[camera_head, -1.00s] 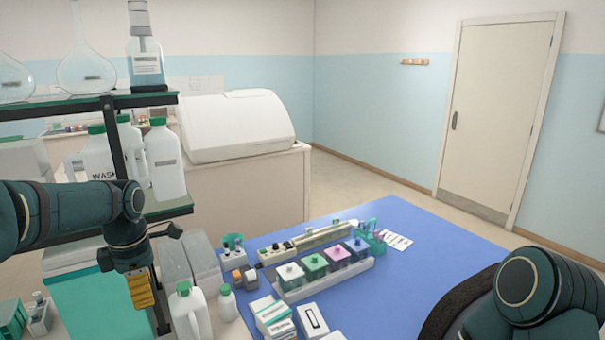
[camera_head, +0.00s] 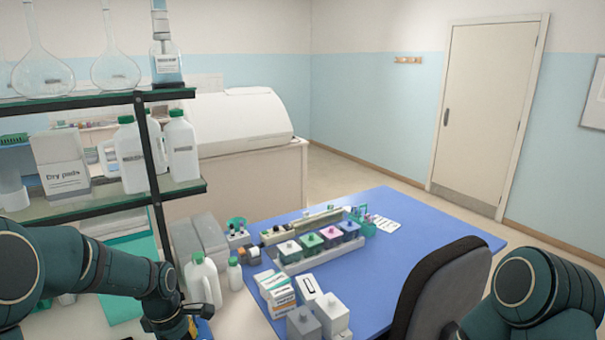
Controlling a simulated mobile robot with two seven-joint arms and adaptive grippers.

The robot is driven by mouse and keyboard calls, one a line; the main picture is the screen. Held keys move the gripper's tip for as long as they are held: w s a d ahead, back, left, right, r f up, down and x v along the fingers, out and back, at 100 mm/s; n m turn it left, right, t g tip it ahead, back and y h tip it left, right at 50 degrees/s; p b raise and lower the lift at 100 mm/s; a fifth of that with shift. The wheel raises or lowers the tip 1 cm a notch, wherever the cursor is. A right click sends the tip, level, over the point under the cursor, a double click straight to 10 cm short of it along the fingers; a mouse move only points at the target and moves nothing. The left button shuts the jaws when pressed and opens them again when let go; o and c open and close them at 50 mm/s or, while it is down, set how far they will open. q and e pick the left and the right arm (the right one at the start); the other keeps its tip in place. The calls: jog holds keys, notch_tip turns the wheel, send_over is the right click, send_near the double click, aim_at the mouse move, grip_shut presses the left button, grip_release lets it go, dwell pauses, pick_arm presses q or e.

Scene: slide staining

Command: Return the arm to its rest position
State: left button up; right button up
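My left arm comes in from the lower left, and its gripper (camera_head: 192,318) hangs at the bottom edge, in front of the white jug (camera_head: 203,284). Its fingers are mostly cut off or hidden, so I cannot see whether it is open or shut. A bit of yellow shows beside it. My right arm shows only as rounded dark green links at the lower right. Its gripper is out of view.
A blue mat (camera_head: 440,232) bears a rack of staining jars (camera_head: 318,258) with coloured lids. White boxes (camera_head: 275,288) and grey-lidded containers (camera_head: 331,310) stand nearby. A dark chair (camera_head: 440,285) is at the right. Shelves (camera_head: 100,204) with bottles rise at the left.

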pick_arm(q)
jog(key=f, duration=0.2)
jog(key=s+d+f+m, duration=0.1)
jog(key=f, duration=0.1)
jog(key=s+d+f+m, duration=0.1)
jog(key=f, duration=0.1)
jog(key=shift+s+f+h, duration=0.1)
jog(key=shift+s+h, duration=0.1)
jog(key=shift+h, duration=0.1)
jog(key=s+d+f+m+h, duration=0.1)
jog(key=s+d+f+m, duration=0.5)
jog(key=s+f, duration=0.4)
jog(key=s+d+f+m+h, duration=0.1)
jog(key=s+d+f+m, duration=0.55)
jog(key=s, duration=0.45)
jog(key=w+d+f+m+t+b, duration=0.1)
jog(key=w+f+b, duration=0.3)
jog(key=b, duration=0.6)
jog(key=shift+w+d+f+t, duration=0.4)
jog(key=shift+w+t, duration=0.1)
jog(key=shift+w, duration=0.35)
pick_arm(e)
notch_tip(320, 180, down, 10)
jog(key=s, duration=0.2)
jog(key=shift+a+f, duration=0.2)
jog(key=shift+a, duration=0.15)
